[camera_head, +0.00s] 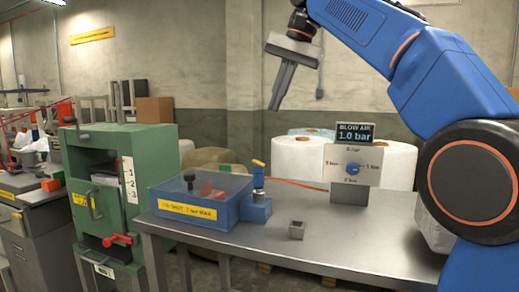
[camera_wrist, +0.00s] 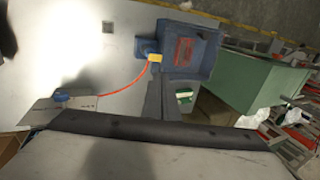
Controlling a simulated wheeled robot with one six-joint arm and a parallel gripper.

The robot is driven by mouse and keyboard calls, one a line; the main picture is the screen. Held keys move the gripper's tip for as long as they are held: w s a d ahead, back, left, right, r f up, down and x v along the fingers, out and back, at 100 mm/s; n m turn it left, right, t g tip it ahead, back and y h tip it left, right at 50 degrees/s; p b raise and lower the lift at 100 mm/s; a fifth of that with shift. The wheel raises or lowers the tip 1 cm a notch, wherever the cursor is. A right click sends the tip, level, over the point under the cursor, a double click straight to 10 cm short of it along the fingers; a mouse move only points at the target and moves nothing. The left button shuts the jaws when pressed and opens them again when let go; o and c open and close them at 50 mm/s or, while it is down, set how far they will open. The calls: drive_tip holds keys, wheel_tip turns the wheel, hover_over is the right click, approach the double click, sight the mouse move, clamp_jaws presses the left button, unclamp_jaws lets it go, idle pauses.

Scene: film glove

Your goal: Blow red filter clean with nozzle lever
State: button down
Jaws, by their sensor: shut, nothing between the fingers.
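My gripper (camera_head: 275,106) is shut and empty, raised well above the table with its fingers pointing down. Its dark fingers also show in the wrist view (camera_wrist: 158,92). A blue box (camera_head: 195,216) with a clear top stands on the table's left part, labelled "LID SHUT, 1 bar MAX"; the lid looks closed. The red filter (camera_head: 211,190) lies inside; it also shows in the wrist view (camera_wrist: 184,50). A black knob (camera_head: 189,178) stands at the lid. The nozzle's yellow lever (camera_head: 258,163) rises at the box's right side. The blow air display (camera_head: 355,132) reads 1.0 bar.
The pressure dial (camera_head: 352,167) stands behind on the table, joined by a red hose (camera_head: 298,184). A green cabinet (camera_head: 112,165) with a red handle stands left. White rolls (camera_head: 297,158) stand behind. The table's front right is clear.

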sight(254, 160)
drive_tip(key=shift+a+f, duration=0.1)
idle(0.3)
drive_tip(key=x, duration=1.3)
drive_tip(key=shift+a+f, duration=0.1)
drive_tip(key=shift+f, duration=0.2)
